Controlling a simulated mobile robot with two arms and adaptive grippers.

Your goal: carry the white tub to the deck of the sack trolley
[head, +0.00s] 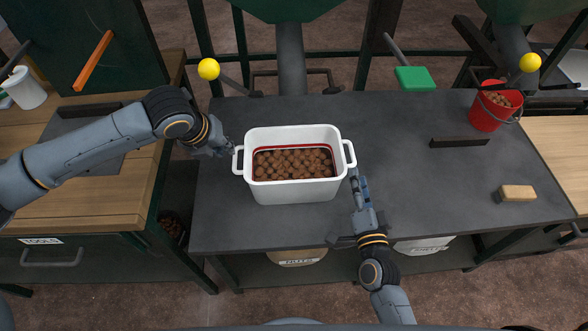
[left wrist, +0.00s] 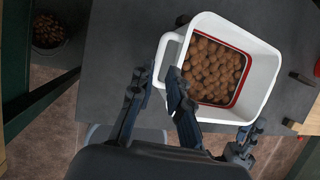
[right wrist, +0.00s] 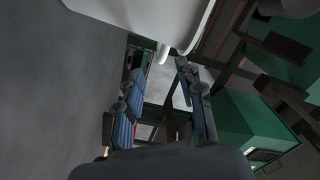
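The white tub (head: 296,190), filled with brown nuts, stands on the dark grey bench. It has a loop handle on each side and a red line inside. My left gripper (head: 226,149) is at the left handle. In the left wrist view its fingers (left wrist: 157,82) are apart, with the handle (left wrist: 163,58) near their tips. My right gripper (head: 357,178) is just below the right handle. In the right wrist view its fingers (right wrist: 158,75) are apart, with the handle (right wrist: 164,54) at the tips. I cannot make out the sack trolley.
On the bench (head: 425,190) are a red bucket of nuts (head: 490,117), a dark bar (head: 459,142) and a tan block (head: 517,193). Levers with yellow knobs (head: 208,69) and a green paddle (head: 413,79) stand behind. A wooden bench (head: 110,206) adjoins at left.

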